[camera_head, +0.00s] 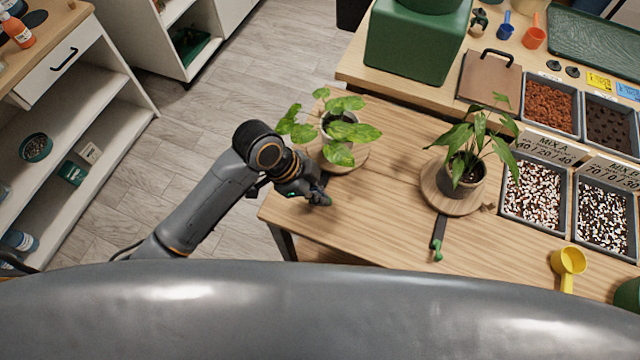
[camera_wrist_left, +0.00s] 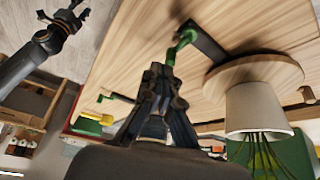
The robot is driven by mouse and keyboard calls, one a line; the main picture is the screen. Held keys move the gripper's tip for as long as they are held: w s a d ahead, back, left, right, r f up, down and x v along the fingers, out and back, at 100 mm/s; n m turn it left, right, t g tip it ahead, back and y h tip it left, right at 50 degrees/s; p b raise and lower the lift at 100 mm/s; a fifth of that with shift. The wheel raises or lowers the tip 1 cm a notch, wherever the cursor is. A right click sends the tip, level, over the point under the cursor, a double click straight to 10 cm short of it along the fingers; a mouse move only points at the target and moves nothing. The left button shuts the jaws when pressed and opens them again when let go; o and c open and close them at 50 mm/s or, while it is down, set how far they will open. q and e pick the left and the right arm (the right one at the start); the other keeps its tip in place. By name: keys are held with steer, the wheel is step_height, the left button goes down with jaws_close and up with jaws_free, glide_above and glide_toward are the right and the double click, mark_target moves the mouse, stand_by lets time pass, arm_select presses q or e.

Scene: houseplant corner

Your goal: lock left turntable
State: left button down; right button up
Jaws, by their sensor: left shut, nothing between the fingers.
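The left turntable (camera_head: 358,160) is a round wooden disc at the table's left end. It bears a leafy plant in a white pot (camera_wrist_left: 258,108). In the left wrist view, a dark bar (camera_wrist_left: 206,44) with a green tip (camera_wrist_left: 183,40) sticks out from beside the disc (camera_wrist_left: 240,72). My left gripper (camera_head: 320,198) is shut and empty in front of this turntable, close to the green tip. I cannot tell whether they touch. In the head view the gripper mostly hides the bar. My right gripper (camera_wrist_left: 66,22) shows small in the left wrist view; its opening is unclear.
The right turntable (camera_head: 443,199) holds a plant in a dark pot (camera_head: 465,175), with a green-tipped lever (camera_head: 438,240) pointing forward. Soil trays (camera_head: 533,190) and a yellow scoop (camera_head: 568,262) lie at the right. Bare table (camera_head: 380,220) lies between the turntables.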

arm_select(q)
steer(key=w+m, duration=0.1)
steer(key=w+r+m+g, duration=0.1)
steer(key=m, duration=0.1)
steer(key=w+m, duration=0.2)
steer(key=shift+a+r+g+y, duration=0.3)
steer(key=shift+a+y, duration=0.05)
steer(key=shift+y, duration=0.05)
steer(key=w+a+r+m+g+y, duration=0.1)
steer(key=w+a+r+m, duration=0.3)
steer(key=w, duration=0.1)
steer(key=shift+a+m+g, duration=0.3)
steer(key=shift+a+g, duration=0.1)
steer(key=shift+w+r, duration=0.1)
steer(key=p+x, duration=0.3)
steer(key=x, duration=0.6)
steer(key=shift+f, duration=0.2)
steer(key=shift+s+d+f+p, duration=0.15)
steer(key=shift+s+d+p, duration=0.85)
steer(key=shift+s+d, duration=0.2)
steer(key=shift+s+d+f, duration=0.1)
steer(key=shift+s+d, duration=0.1)
steer(key=shift+s, duration=0.15)
steer(key=shift+f, duration=0.1)
